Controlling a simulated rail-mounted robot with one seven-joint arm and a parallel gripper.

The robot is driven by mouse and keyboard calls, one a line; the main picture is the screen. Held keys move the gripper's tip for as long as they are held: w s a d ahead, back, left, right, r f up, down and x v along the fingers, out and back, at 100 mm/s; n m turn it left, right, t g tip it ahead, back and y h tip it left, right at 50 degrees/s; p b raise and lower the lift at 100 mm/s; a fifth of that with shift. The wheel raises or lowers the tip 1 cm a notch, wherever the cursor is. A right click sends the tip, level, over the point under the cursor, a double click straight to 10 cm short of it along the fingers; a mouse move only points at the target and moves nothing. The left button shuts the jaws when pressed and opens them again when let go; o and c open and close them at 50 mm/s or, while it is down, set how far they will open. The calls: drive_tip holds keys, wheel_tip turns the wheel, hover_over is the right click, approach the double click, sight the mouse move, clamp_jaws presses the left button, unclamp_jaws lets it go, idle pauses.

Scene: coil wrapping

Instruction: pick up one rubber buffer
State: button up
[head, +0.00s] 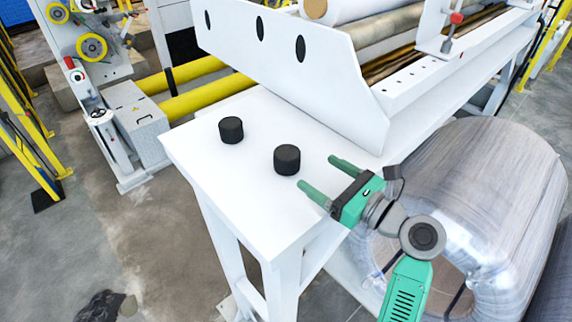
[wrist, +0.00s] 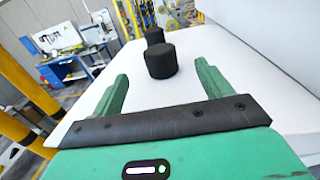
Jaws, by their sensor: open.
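Two black cylindrical rubber buffers stand upright on the white table (head: 215,180). The nearer buffer (head: 287,159) is just beyond my gripper's fingertips; the farther buffer (head: 231,130) is to its left and further off. My green gripper (head: 318,172) is open and empty at the table's right side, its fingers pointing toward the nearer buffer. In the wrist view the nearer buffer (wrist: 161,61) appears ahead, between the lines of the two fingers and apart from them. The farther buffer (wrist: 154,36) shows partly hidden behind it.
A tall white machine panel (head: 290,65) with oval holes rises along the table's back edge. A large wrapped coil (head: 475,190) stands right of the table, beside my arm. Yellow rollers (head: 205,98) lie beyond the table. The table's front part is clear.

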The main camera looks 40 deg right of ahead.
sight(281, 148)
drive_tip(key=w, duration=0.8)
drive_tip(key=w+a+p, duration=0.1)
drive_tip(key=w, duration=0.3)
drive_tip(key=shift+r, duration=0.1)
drive_tip(key=c, duration=1.1)
drive_tip(key=shift+c, duration=0.2)
drive_tip(key=shift+r, duration=0.1)
drive_tip(key=shift+r, duration=0.3)
drive_tip(key=r, duration=0.2)
drive_tip(key=shift+s+d+r+b, duration=0.15)
drive_tip(key=shift+s+r+b, duration=0.15)
drive_tip(key=shift+s+r, duration=0.1)
drive_tip(key=s+d, duration=0.1)
drive_tip(key=s, duration=0.4)
drive_tip(key=s+d+r+b, duration=0.1)
drive_tip(key=s, duration=0.4)
drive_tip(key=s+d, duration=0.1)
drive_tip(key=s, duration=0.3)
drive_tip(key=shift+s+d+r, duration=0.15)
drive_tip(key=shift+s+r, duration=0.05)
drive_tip(key=shift+s, duration=0.2)
